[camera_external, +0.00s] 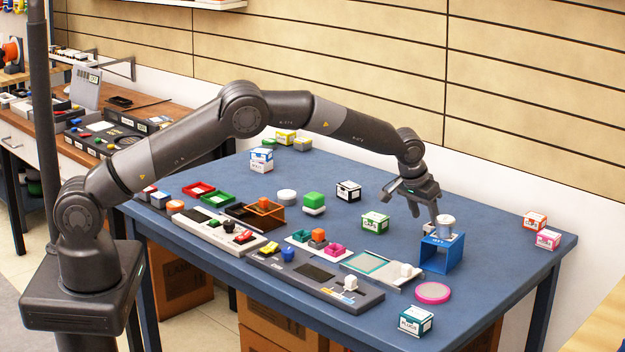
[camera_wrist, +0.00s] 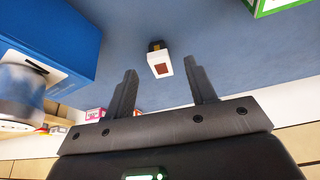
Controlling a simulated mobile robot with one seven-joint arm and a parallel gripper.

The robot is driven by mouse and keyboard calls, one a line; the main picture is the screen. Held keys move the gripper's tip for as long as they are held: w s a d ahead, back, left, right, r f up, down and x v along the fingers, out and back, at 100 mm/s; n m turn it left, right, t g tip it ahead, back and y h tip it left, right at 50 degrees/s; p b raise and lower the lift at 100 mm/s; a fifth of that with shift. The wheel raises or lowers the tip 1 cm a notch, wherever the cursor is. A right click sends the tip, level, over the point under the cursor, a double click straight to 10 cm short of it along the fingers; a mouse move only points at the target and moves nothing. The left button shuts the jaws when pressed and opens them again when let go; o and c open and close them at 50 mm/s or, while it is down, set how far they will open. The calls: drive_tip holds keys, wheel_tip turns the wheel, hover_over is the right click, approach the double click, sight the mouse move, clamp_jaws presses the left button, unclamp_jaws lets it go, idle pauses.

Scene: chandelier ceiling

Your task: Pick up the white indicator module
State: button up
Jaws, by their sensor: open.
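A small white module (camera_wrist: 160,65) with a brown-red square on its face and a dark end lies on the blue table in the wrist view. It appears between my fingertips in the picture, apart from both fingers. In the external view a small white piece (camera_external: 428,229), partly hidden by my gripper and the blue stand, seems to be the same module. My gripper (camera_external: 424,214) points down, open and empty, just above and beside it. Both fingers also show in the wrist view (camera_wrist: 160,72).
A green-and-white box (camera_external: 375,222) stands to the left. Trays and a pink disc (camera_external: 433,292) lie nearer the front.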

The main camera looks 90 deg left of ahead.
sight(430, 225)
drive_tip(key=shift+w+x, duration=0.1)
drive_tip(key=shift+x, duration=1.2)
drive_tip(key=shift+w+x, duration=0.15)
drive_tip(key=shift+x, duration=1.15)
drive_tip(key=shift+r, duration=0.1)
drive_tip(key=c, duration=1.1)
